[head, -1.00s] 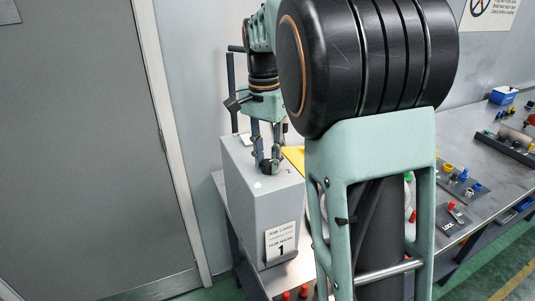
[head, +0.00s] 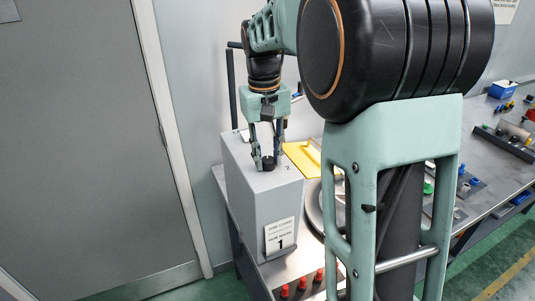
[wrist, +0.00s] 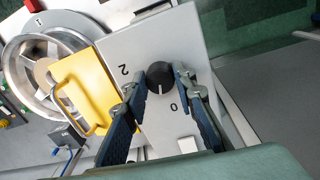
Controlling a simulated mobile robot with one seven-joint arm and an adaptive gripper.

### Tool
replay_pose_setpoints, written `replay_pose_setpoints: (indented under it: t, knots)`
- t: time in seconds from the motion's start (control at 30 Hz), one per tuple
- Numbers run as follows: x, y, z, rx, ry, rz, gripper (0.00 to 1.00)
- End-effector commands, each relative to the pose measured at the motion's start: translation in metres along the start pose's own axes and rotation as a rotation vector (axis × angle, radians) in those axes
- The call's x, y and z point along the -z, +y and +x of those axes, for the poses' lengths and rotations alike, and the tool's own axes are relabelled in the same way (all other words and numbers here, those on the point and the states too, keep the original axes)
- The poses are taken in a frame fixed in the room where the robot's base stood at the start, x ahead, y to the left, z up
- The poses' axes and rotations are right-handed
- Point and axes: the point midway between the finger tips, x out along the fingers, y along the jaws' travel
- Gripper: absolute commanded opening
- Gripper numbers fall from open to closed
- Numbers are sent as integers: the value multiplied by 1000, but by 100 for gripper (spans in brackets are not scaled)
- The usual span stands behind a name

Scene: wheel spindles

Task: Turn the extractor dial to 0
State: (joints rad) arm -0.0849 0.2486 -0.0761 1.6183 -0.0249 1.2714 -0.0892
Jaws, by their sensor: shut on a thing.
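The extractor dial is a round black knob (wrist: 160,77) on the top face of a grey box; it also shows in the head view (head: 268,163). A white pointer line on the knob points down in the wrist view, close to the printed 0 (wrist: 173,107) but a little to its left. A printed 2 (wrist: 123,70) lies farther left. My gripper (wrist: 163,73) is shut on the dial, with one blue-padded finger on each side. In the head view my gripper (head: 266,160) reaches down onto the box top. Part of the knob's rim is hidden by the fingertips.
The grey box (head: 262,205) carries a card marked 1 and stands at the bench end. A yellow handled part (wrist: 82,88) and a metal wheel (wrist: 42,70) lie beside it. Red pegs (head: 302,284) stand in front. A door (head: 75,150) is at left.

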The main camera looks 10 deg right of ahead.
Motion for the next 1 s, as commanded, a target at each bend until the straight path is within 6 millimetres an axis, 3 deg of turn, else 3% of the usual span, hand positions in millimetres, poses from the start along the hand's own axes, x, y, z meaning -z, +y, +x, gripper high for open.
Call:
replay_pose_setpoints:
  t: [0.4,1.0]
  knots:
    - [0,0,-1,0,12,-244,1]
    - [0,1,0,-1,14,-302,1]
